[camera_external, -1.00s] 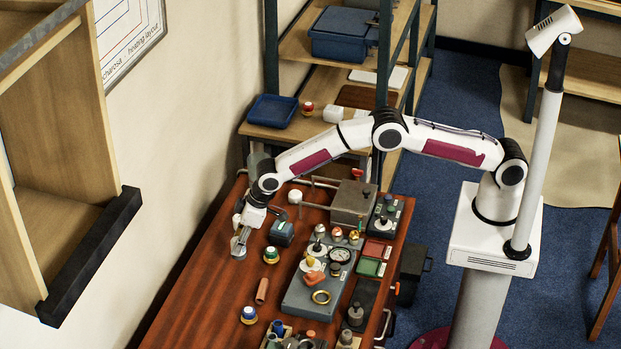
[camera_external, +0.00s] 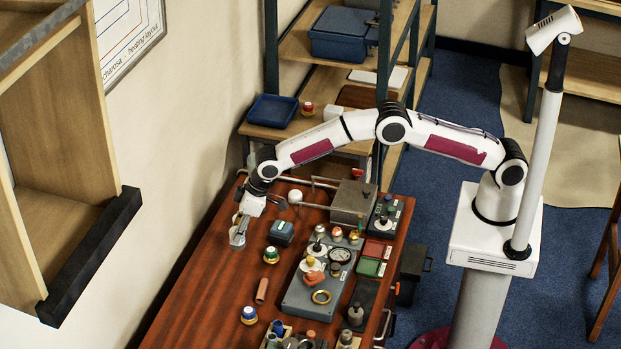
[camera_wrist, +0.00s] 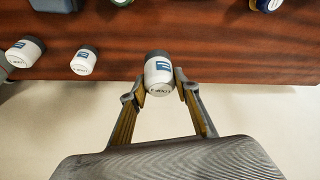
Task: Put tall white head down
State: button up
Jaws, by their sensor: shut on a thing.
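My gripper (camera_external: 238,238) is near the far left edge of the wooden table. In the wrist view my gripper (camera_wrist: 160,88) is shut on a white head (camera_wrist: 159,75) with a grey cap, a blue mark and dark lettering. The head sits between the two fingertips, over or near the table's edge. In the external view the fingers mostly hide it, and I cannot tell whether it touches the table. Two similar white heads with grey ends, a larger one (camera_wrist: 24,52) and a smaller one (camera_wrist: 84,61), show at left in the wrist view.
A blue-grey box (camera_external: 281,232) stands just right of my gripper. Green-and-white (camera_external: 271,255) and blue-and-white (camera_external: 249,315) knobs and a copper piece (camera_external: 262,290) lie nearer the front. A grey panel (camera_external: 295,301) with gauge and fittings fills the middle. Bare table (camera_external: 205,310) lies front left.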

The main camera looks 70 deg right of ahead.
jog(key=shift+w+d, duration=0.25)
jog(key=shift+d, duration=0.3)
jog(key=w+d+r+m+h, duration=0.1)
jog(key=w+d+r+m, duration=0.1)
jog(key=d, duration=0.9)
jog(key=w+d+r+m, duration=0.1)
jog(key=d+r, duration=0.1)
jog(key=d, duration=0.8)
jog(key=w+d+r+m+h, duration=0.1)
jog(key=w+d+r+m, duration=0.1)
jog(key=d, duration=0.9)
jog(key=s+d+r, duration=0.1)
jog(key=s+d, duration=0.3)
jog(key=d, duration=0.6)
jog(key=s+d+r+m, duration=0.1)
jog(key=s+d, duration=0.3)
jog(key=d, duration=0.6)
jog(key=s+d+r+m, duration=0.1)
jog(key=s+d, duration=0.3)
jog(key=d, duration=0.6)
jog(key=shift+s+r+h, duration=0.25)
jog(key=shift+r+h, duration=0.15)
jog(key=shift+r, duration=0.25)
